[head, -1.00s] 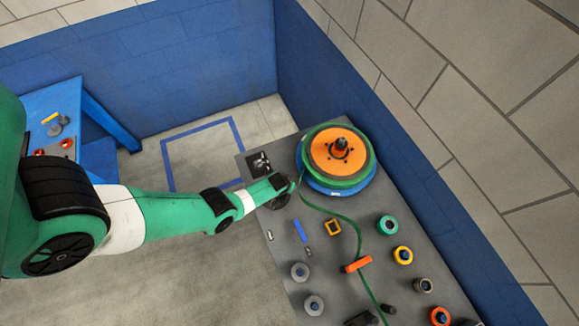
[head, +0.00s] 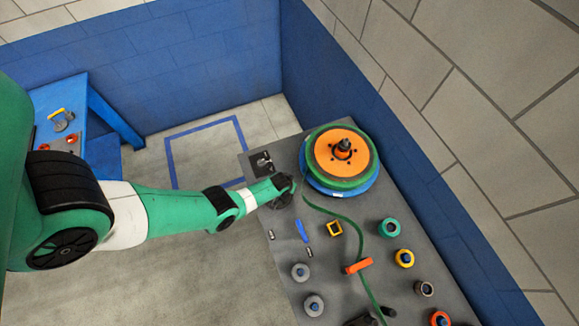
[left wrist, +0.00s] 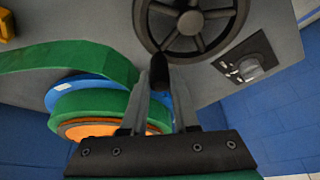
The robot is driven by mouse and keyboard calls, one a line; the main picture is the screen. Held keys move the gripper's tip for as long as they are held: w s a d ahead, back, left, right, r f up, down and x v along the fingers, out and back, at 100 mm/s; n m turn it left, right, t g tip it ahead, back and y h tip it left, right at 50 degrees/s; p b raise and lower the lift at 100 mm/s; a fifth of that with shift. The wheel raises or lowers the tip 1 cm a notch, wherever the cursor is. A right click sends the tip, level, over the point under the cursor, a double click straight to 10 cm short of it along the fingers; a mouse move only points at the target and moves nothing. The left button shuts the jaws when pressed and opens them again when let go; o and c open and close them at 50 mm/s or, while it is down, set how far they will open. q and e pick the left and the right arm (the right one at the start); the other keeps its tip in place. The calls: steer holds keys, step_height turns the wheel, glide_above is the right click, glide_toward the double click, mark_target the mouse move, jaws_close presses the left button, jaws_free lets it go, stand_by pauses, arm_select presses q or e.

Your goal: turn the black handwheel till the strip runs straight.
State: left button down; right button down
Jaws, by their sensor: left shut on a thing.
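The black handwheel (left wrist: 191,22) shows spoked in the left wrist view, lying on the grey panel. Its upright black crank knob (left wrist: 159,74) sits between the fingers of my left gripper (left wrist: 160,95), which is shut on it. In the head view my left gripper (head: 285,184) covers part of the handwheel (head: 280,203). The green strip (head: 345,219) leaves the spool's left side, bows in a curve and runs down past the orange bar; in the left wrist view the strip (left wrist: 75,57) bends broadly. My right gripper is not in view.
The spool with orange hub (head: 343,152) stands right of the handwheel. A black switch box (head: 262,162) is just above it. A blue wall stands behind the spool.

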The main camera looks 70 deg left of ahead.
mark_target(288, 201)
arm_select(q)
steer(key=shift+d, duration=0.1)
steer(key=m, duration=0.1)
steer(key=d+m+t, duration=0.1)
steer(key=shift+s+r+m+h+p, duration=0.1)
steer(key=shift+m+h+p, duration=0.2)
steer(key=shift+m+h, duration=0.1)
steer(key=shift+s+d+m+h, duration=0.1)
steer(key=shift+d+m+h, duration=0.3)
steer(key=shift+m, duration=0.5)
steer(key=m, duration=0.1)
steer(key=d+m, duration=0.1)
steer(key=shift+s+d+m+t+h, duration=0.15)
steer(key=shift+s+m+t+h, duration=0.15)
steer(key=shift+h, duration=0.1)
steer(key=shift+s+d+m+h+b, duration=0.25)
steer(key=shift+s+d+m+h, duration=0.1)
steer(key=shift+m, duration=0.5)
steer(key=shift+s+d+m+h+b, duration=0.25)
steer(key=shift+d+m+h, duration=0.1)
steer(key=shift+m, duration=0.5)
steer(key=c, duration=0.7)
jaws_free()
